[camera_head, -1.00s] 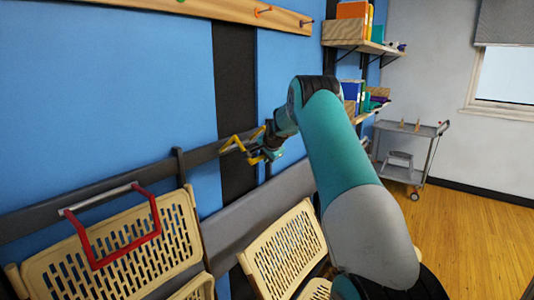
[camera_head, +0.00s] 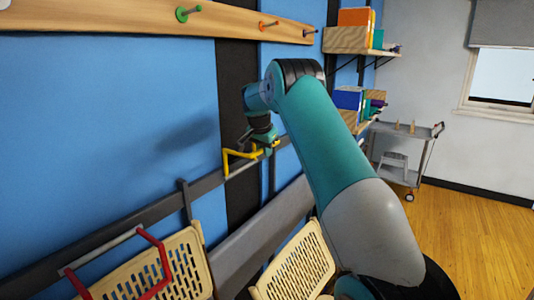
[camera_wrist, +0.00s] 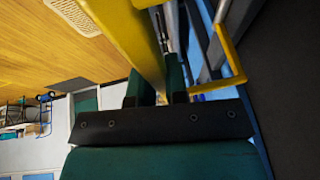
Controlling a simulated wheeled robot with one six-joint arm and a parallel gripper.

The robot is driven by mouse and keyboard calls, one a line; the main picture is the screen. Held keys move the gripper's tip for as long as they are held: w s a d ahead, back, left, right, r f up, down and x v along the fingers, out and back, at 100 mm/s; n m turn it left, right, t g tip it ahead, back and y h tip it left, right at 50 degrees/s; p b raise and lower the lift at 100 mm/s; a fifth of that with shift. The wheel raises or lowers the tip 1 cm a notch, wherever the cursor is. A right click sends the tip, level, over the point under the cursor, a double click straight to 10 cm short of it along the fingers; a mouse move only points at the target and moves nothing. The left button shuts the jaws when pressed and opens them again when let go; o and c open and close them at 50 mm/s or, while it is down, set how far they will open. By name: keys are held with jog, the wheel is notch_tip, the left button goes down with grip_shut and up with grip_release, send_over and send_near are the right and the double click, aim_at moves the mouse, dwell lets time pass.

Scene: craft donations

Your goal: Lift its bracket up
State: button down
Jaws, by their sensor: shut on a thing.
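A yellow bracket (camera_head: 227,160) sits at a grey bar on the dark wall rail, left of the far end of my arm. In the wrist view its thick yellow arm (camera_wrist: 130,35) runs down between the two dark green fingers, and a thinner yellow part (camera_wrist: 230,55) shows to the right. My gripper (camera_head: 268,148) is at the bracket's right side, shut on its yellow arm, which also shows in the wrist view between the fingertips (camera_wrist: 158,88). The exact contact is partly hidden by the fingers.
A red bracket (camera_head: 165,262) hangs from a grey bar in front of a cream slatted folding seat (camera_head: 190,262). Another cream seat (camera_head: 300,262) is below my arm. A wooden peg board (camera_head: 130,22) runs above, shelves (camera_head: 358,40) and a grey trolley (camera_head: 400,155) stand right.

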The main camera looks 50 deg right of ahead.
jog(key=shift+w+a+r, duration=0.2)
jog(key=shift+w+r, duration=0.15)
jog(key=shift+w, duration=0.2)
jog(key=shift+r, duration=0.1)
jog(key=c, duration=1.1)
grip_release()
jog(key=shift+w, duration=0.1)
jog(key=shift+c, duration=0.2)
jog(key=shift+d, duration=0.15)
jog(key=b+v, duration=0.1)
jog(key=v, duration=1.6)
jog(key=shift+r, duration=0.2)
